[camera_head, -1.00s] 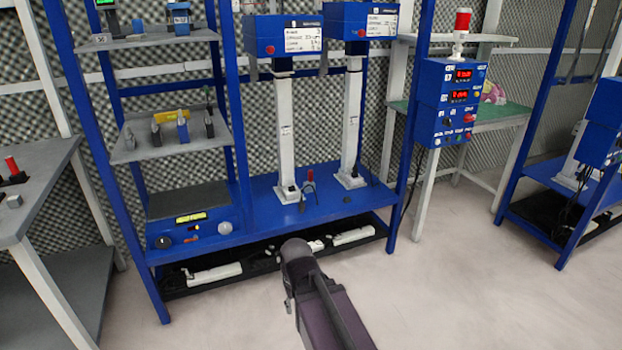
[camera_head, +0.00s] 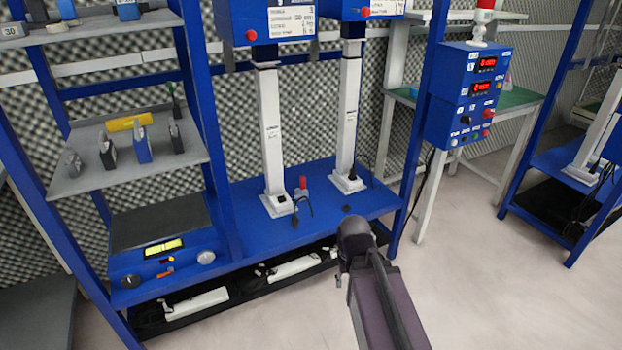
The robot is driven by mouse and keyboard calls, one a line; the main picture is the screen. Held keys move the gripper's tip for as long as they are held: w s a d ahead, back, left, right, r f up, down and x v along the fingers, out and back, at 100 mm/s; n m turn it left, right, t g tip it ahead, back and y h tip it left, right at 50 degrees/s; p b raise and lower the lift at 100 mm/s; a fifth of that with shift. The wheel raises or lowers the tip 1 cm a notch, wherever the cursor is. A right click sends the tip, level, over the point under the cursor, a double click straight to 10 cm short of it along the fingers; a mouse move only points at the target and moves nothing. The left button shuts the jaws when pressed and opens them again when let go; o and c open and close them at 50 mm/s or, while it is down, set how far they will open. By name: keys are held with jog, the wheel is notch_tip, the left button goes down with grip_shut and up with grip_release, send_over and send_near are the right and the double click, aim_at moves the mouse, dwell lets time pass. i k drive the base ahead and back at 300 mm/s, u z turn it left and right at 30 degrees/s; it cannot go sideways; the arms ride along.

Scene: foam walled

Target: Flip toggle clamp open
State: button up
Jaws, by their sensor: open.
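A small red-handled part (camera_head: 303,184) stands on the blue bench shelf (camera_head: 245,225), beside the foot of the left white column. It may be the toggle clamp, but it is too small to tell or to read its handle position. My dark arm (camera_head: 385,305) reaches up from the bottom edge in front of the rack, its rounded end below and right of that part. No gripper fingers show; my gripper is out of sight. The arm end appears apart from the red-handled part.
Two white columns (camera_head: 270,130) rise from the blue bench. Grey shelves (camera_head: 90,175) with small devices stand left. A blue control box (camera_head: 470,98) hangs on the right post. Black trays (camera_head: 190,308) lie below. Pale floor (camera_head: 500,290) is clear at right.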

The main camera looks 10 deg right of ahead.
aim_at(302, 185)
jog(key=z, duration=0.05)
jog(key=i, duration=1.05)
jog(key=u, duration=0.2)
